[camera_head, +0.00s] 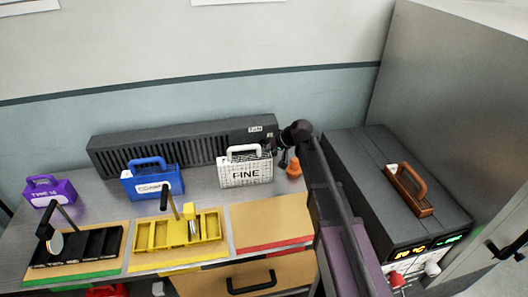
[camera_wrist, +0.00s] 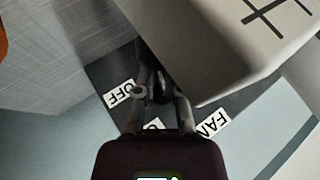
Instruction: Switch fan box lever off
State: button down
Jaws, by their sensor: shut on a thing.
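The fan box (camera_head: 180,148) is a long dark grey box with vent slots, standing along the back wall. Its right end carries a FAN label, which also shows in the wrist view (camera_wrist: 213,124). An OFF label (camera_wrist: 118,93) and a partly hidden third label (camera_wrist: 153,125) lie on the same dark face. My gripper (camera_head: 284,151) is at the right end of the fan box. In the wrist view my gripper (camera_wrist: 160,82) is shut on the small dark lever between its fingers. The fingers mostly hide the lever, so its exact position is unclear.
A white grid-patterned FINE module (camera_head: 246,172) stands close beside my gripper and fills the wrist view's upper right. An orange cone (camera_head: 294,168) is just below. Blue (camera_head: 152,183) and purple (camera_head: 50,193) modules stand left. A large dark machine (camera_head: 380,190) is right.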

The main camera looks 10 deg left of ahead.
jog(key=shift+a, duration=0.15)
jog(key=c, duration=0.7)
grip_release()
jog(key=shift+s, duration=0.1)
jog(key=c, duration=0.6)
jog(key=shift+d+r+p, duration=0.2)
jog(key=shift+d+p, duration=0.05)
jog(key=shift+p, duration=0.05)
grip_shut()
jog(key=s+d+r+m+g+p, duration=0.2)
jog(key=d+r+m+p, duration=0.2)
jog(key=d+r+p, duration=0.7)
jog(key=shift+d+r+g+h+p, duration=0.25)
jog(key=shift+d+g+h+p, duration=0.15)
jog(key=shift+d+p, duration=0.3)
jog(key=shift+a, duration=0.1)
